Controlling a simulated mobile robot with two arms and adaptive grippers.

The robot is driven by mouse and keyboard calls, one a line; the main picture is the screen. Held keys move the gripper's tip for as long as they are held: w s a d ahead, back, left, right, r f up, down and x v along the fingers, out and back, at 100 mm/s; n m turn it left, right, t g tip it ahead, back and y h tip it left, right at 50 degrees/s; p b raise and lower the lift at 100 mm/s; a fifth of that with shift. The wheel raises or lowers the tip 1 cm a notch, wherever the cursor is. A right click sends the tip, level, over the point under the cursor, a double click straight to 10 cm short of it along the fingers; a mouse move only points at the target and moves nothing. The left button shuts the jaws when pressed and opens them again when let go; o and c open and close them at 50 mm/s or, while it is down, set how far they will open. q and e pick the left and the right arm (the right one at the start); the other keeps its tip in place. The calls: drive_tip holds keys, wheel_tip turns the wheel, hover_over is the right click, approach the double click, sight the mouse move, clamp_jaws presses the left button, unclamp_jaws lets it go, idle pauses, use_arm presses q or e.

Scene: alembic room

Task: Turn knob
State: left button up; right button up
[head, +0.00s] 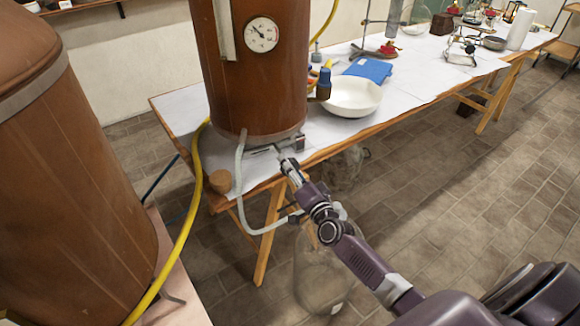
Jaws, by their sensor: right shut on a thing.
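A copper vessel (225,85) with a round dial gauge (262,35) stands on the white-covered table. Low on its front, just above the table edge, is a small metal tap fitting (299,142). My right arm reaches in from the lower right. Its gripper (283,157) is at the foot of the vessel beside this fitting, shut on a small metal knob there. The gripped part is mostly hidden by the fingers. My left gripper is not in view.
A second copper vessel (65,170) fills the left. A yellow hose (190,210) and a pale tube (240,185) hang nearby. A glass bottle (315,275) stands below.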

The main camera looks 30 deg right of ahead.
drive_tip(key=n+p, duration=0.2)
drive_tip(key=n, duration=0.3)
drive_tip(key=shift+r, duration=0.1)
drive_tip(key=n+p, duration=0.1)
drive_tip(key=n, duration=0.2)
drive_tip(key=n+p, duration=0.1)
drive_tip(key=n, duration=0.2)
drive_tip(key=shift+n, duration=0.4)
drive_tip(key=n, duration=0.2)
drive_tip(key=shift+n+p, duration=0.3)
drive_tip(key=shift+p, duration=0.05)
drive_tip(key=n, duration=0.2)
drive_tip(key=shift+n, duration=0.4)
drive_tip(key=n, duration=0.5)
drive_tip(key=shift+f+b, duration=0.2)
drive_tip(key=shift+b, duration=0.1)
drive_tip(key=shift+n, duration=0.4)
drive_tip(key=o, duration=1.2)
drive_tip(key=shift+r, duration=0.1)
